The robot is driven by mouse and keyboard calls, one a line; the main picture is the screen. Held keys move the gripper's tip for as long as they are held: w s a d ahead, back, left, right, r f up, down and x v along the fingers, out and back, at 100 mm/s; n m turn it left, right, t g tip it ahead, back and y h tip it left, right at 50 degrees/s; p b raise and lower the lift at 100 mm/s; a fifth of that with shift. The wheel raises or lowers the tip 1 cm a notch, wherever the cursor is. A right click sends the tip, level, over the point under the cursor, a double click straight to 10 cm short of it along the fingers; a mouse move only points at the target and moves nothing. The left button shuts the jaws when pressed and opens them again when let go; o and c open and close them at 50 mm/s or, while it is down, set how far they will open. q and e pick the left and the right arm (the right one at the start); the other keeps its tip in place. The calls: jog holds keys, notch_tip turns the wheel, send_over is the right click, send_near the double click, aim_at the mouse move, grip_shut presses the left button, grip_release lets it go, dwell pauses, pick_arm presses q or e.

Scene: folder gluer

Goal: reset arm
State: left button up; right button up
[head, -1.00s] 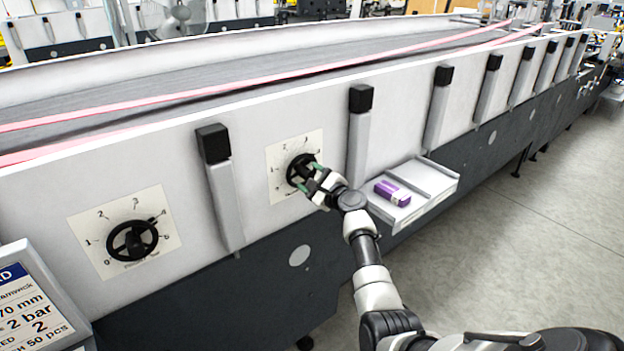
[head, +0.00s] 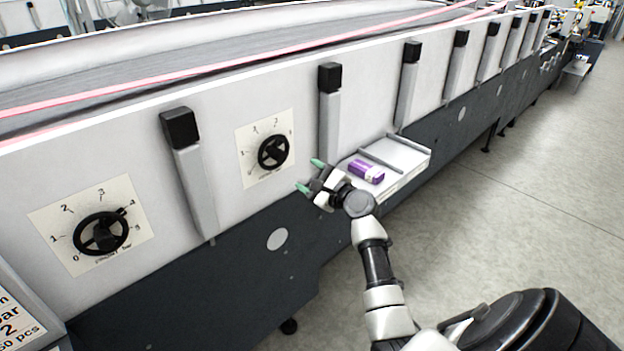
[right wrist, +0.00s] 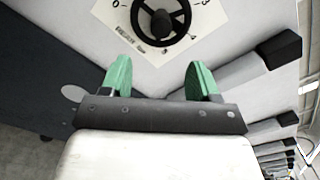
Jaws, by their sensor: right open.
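My right gripper (head: 310,175) is open and empty, with green fingertips. It is apart from the machine's side, below and to the right of the right dial (head: 273,152), a black round knob on a white scale plate. In the right wrist view the two green fingers (right wrist: 158,80) are spread, with the dial knob (right wrist: 161,22) beyond them at the top. My left gripper is not in view.
A second dial (head: 101,234) is on the panel at the left. A small shelf (head: 408,153) with a purple box (head: 366,171) sticks out just right of my right gripper. A sign (head: 22,318) stands at the lower left. Grey floor (head: 540,190) is clear at the right.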

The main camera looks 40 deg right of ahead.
jog(key=shift+s, duration=0.2)
dwell(0.4)
jog(key=s+a+f+n+g+b, duration=0.1)
jog(key=s+a+f+n+g, duration=0.25)
jog(key=f, duration=0.95)
jog(key=s+a+f+n+g+b, duration=0.1)
jog(key=s+a+f+n+g, duration=0.25)
jog(key=f, duration=1.05)
jog(key=s+a+f+n+g+b, duration=0.25)
jog(key=s+f+n, duration=0.2)
jog(key=f, duration=0.85)
jog(key=s+a+f+n+g, duration=0.2)
jog(key=s+f+n, duration=0.4)
jog(key=s, duration=0.7)
jog(key=s+a+f+n+g+b, duration=0.1)
jog(key=s+a+f+n+g, duration=0.2)
jog(key=s+f, duration=0.6)
jog(key=s+a+f+n+g+h+b, duration=0.1)
jog(key=s+a+f+n, duration=0.4)
jog(key=s, duration=1.2)
notch_tip(320, 180, down, 3)
jog(key=n+g, duration=0.1)
jog(key=n, duration=0.2)
jog(key=shift+a+n, duration=0.3)
jog(key=shift+n, duration=0.05)
jog(key=shift+o, duration=0.2)
jog(key=shift+f+g, duration=0.1)
jog(key=shift+g, duration=0.15)
